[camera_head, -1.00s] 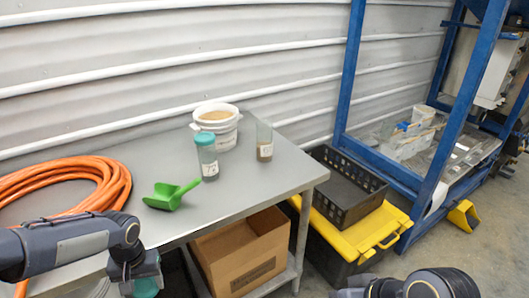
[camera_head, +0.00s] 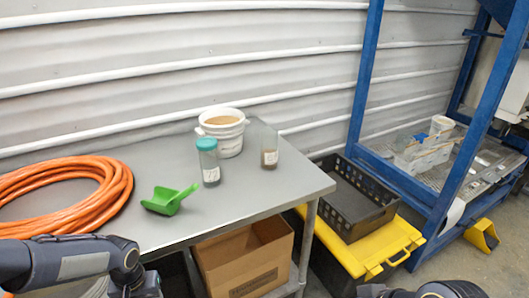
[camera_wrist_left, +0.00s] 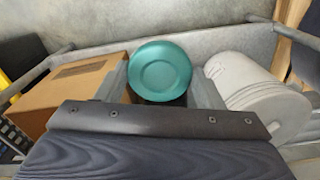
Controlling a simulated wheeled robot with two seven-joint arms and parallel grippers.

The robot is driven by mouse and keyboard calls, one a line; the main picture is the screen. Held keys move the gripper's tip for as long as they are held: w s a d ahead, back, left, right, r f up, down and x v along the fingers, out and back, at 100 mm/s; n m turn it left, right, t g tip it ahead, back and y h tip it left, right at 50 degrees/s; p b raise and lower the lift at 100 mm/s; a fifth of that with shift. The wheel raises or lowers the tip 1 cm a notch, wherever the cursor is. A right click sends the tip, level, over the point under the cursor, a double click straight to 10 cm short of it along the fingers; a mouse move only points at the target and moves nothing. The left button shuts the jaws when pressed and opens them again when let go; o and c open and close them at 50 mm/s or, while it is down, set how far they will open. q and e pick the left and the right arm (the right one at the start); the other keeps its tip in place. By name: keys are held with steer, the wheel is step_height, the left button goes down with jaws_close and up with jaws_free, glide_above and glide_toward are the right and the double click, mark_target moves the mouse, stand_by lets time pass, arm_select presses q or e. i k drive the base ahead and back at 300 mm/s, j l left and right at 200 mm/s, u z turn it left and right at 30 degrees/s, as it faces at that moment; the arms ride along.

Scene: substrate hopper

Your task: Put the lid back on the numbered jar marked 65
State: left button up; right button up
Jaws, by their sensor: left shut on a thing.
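A round teal lid (camera_wrist_left: 160,68) is held between the fingers of my left gripper (camera_wrist_left: 162,82) in the left wrist view. In the head view my left wrist is at the bottom left, by the table's front edge, and the lid is out of frame. The label numbers are too small to read surely. My right gripper is out of view.
A white bucket (camera_head: 232,141) stands behind the jars on the grey table (camera_head: 235,200). A green scoop (camera_head: 168,200) and a coiled orange hose (camera_head: 115,205) lie to the left. A cardboard box (camera_head: 245,262) sits below. A black crate (camera_head: 350,205) is to the right.

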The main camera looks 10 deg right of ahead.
mark_target(269, 136)
steer(key=l+u, duration=0.45)
steer(key=l, duration=1.65)
